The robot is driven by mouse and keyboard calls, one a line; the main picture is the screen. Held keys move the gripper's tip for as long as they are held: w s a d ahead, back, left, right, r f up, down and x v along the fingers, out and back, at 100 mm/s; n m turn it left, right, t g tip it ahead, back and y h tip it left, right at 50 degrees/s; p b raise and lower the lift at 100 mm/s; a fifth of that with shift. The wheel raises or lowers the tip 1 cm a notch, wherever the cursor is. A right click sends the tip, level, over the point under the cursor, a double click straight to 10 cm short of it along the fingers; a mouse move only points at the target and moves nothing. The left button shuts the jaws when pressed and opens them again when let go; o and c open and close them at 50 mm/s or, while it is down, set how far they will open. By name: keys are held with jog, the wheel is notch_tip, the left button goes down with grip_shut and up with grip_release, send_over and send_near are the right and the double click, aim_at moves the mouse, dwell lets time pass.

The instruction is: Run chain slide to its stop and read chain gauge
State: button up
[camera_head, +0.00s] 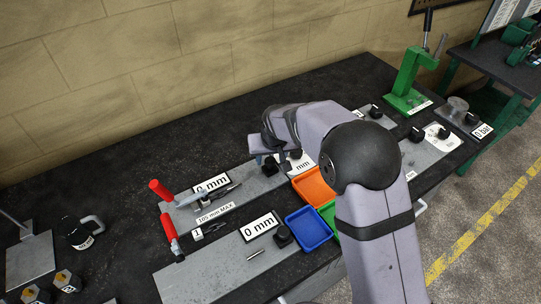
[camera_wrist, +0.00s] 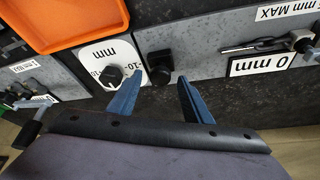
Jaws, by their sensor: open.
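My gripper (camera_wrist: 160,77) is open in the wrist view, its two blue fingers apart and empty. A black knob (camera_wrist: 160,62) shows just beyond and between the fingertips; contact cannot be told. In the head view the arm hides part of this area, with a black knob (camera_head: 270,168) below the gripper. A grey panel (camera_head: 180,278) carries "0 mm" signs (camera_head: 211,184) and a "105 mm MAX" label (camera_head: 214,214). A slim metal piece (camera_wrist: 252,47) lies beside a "0 mm" sign (camera_wrist: 262,63) in the wrist view. I cannot tell which part is the chain slide.
A white "mm" plate with a second knob (camera_wrist: 113,77) is left of the fingers. Orange (camera_head: 313,184) and blue (camera_head: 308,229) trays stand close to the arm. Red-handled tools (camera_head: 168,229) are at left; a green press (camera_head: 408,85) stands at back right.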

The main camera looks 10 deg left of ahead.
jog(key=shift+w+f, duration=0.1)
jog(key=shift+f, duration=0.25)
grip_shut()
jog(key=s+a+b, duration=0.2)
jog(key=s+a, duration=0.1)
jog(key=a, duration=0.1)
jog(key=shift+s, duration=0.4)
jog(key=shift+d, duration=0.1)
grip_release()
jog(key=shift+s, duration=0.1)
